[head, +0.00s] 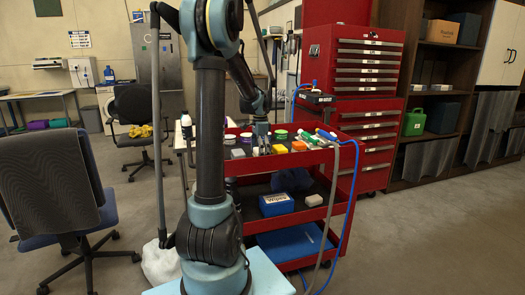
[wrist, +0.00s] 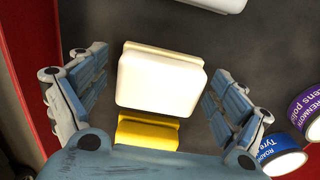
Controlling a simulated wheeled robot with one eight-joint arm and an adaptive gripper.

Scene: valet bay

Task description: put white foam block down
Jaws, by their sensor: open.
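The white foam block (wrist: 160,80) lies between the two fingers of my gripper (wrist: 158,65) in the wrist view. A gap shows between the block and each finger, so my gripper is open around it. The block appears to rest on the dark top tray (wrist: 262,45) of the red cart; its exact contact is hidden. In the head view my gripper (head: 262,138) is low over the cart top, and I cannot make out the white block there.
A yellow block (wrist: 148,131) lies right beside the white one. Blue (wrist: 277,155) and purple (wrist: 308,108) labelled tins stand at the right. In the head view, a grey block (head: 237,153) and an orange block (head: 279,149) lie along the cart's near edge. A red tool chest (head: 368,80) stands behind.

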